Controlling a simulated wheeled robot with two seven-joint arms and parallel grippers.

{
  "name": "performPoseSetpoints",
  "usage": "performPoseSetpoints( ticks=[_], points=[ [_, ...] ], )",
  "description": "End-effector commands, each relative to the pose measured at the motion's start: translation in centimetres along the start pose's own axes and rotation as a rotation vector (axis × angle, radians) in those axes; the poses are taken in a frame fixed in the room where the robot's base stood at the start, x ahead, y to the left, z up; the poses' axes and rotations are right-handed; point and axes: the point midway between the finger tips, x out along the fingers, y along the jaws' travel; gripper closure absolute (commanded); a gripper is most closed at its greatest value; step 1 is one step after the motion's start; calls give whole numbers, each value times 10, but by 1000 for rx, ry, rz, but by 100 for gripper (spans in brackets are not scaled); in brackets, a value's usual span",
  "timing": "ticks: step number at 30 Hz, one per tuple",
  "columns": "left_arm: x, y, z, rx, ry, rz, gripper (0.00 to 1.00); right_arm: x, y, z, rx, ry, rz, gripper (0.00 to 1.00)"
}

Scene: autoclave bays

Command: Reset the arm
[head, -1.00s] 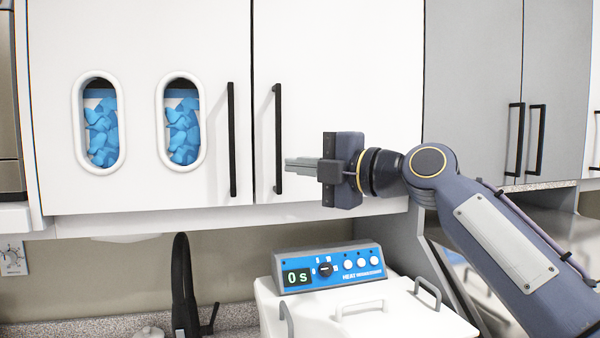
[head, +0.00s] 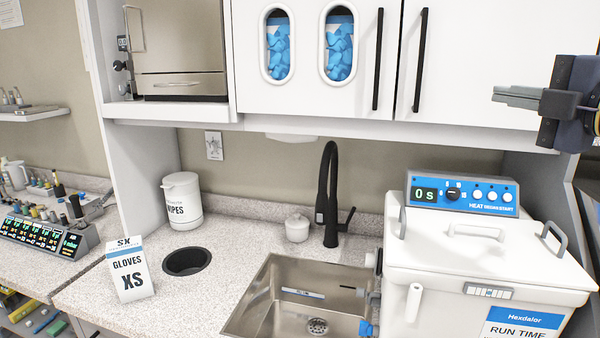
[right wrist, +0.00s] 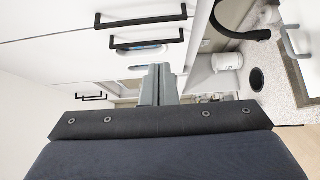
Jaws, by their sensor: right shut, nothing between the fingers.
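My right gripper (head: 518,98) is at the right edge of the head view, pointing left, in front of the white upper cabinet (head: 480,55) and above the white heat unit (head: 480,258). Its fingers are together with nothing between them. In the right wrist view the closed fingers (right wrist: 160,85) stand in the middle, with cabinet doors and black handles (right wrist: 146,38) beyond them. The fingers look clear of the handles. Most of my right arm is outside the head view. My left gripper is not in view.
A sink (head: 300,300) with a black faucet (head: 328,195) sits left of the heat unit. A glove box (head: 130,270), a wipes canister (head: 182,200) and a round counter hole (head: 187,261) are further left. Open counter lies between them.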

Motion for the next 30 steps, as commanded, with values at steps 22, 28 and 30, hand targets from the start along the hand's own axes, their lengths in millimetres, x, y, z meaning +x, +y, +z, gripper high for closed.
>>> performPoseSetpoints(
  ticks=[22, 28, 30],
  points=[
    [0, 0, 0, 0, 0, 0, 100, -37, -171, -37, 825, -79, -348, 100],
    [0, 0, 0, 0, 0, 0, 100, -83, -289, -89, 1346, -321, -556, 100],
    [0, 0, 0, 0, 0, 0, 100, -103, -332, -110, 1522, -454, -614, 100]
  ],
)
